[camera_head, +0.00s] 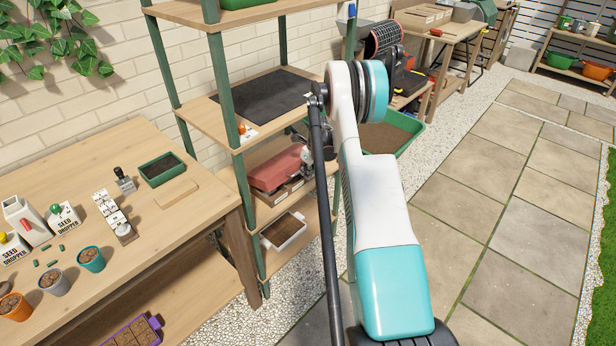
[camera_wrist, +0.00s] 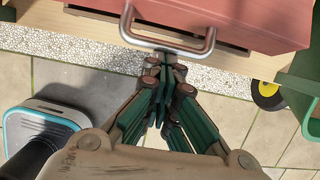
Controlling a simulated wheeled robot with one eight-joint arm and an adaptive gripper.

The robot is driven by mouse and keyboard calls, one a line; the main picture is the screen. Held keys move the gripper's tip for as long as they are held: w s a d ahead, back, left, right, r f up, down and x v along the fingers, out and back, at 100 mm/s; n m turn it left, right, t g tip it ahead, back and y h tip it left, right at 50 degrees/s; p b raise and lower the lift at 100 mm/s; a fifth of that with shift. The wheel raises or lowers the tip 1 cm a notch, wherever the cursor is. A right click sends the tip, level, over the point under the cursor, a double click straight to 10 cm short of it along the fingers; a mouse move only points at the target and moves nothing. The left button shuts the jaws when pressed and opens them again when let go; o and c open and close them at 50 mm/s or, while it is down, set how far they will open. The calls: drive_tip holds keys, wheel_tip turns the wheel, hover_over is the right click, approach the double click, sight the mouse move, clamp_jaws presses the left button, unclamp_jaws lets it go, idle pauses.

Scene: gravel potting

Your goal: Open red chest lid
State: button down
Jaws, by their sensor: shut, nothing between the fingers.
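The red chest (camera_head: 273,170) sits on the middle shelf of the rack, with its red lid down over a wooden body. In the wrist view its red lid (camera_wrist: 235,22) fills the upper right, with a grey metal bar handle (camera_wrist: 166,46) along its near side. My gripper (camera_wrist: 165,66) is shut, its fingertips together just below the handle's bar in the picture. The tips look very close to the bar; I cannot tell whether they touch it. In the head view my arm hides part of the chest's right side and most of the gripper.
The rack's green posts (camera_head: 232,85) stand around the shelf. A dark mat (camera_head: 266,95) lies on the shelf above. A white tray (camera_head: 284,231) stands on the shelf below. A workbench (camera_head: 90,180) with pots is at left. Paving on the right is clear.

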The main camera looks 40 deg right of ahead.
drive_tip(key=shift+w+a+r+p, duration=0.1)
drive_tip(key=shift+w+r+p, duration=0.1)
drive_tip(key=shift+w+r, duration=0.45)
drive_tip(key=shift+w+r+p, duration=0.2)
drive_tip(key=shift+w+r, duration=0.1)
drive_tip(key=shift+r, duration=0.5)
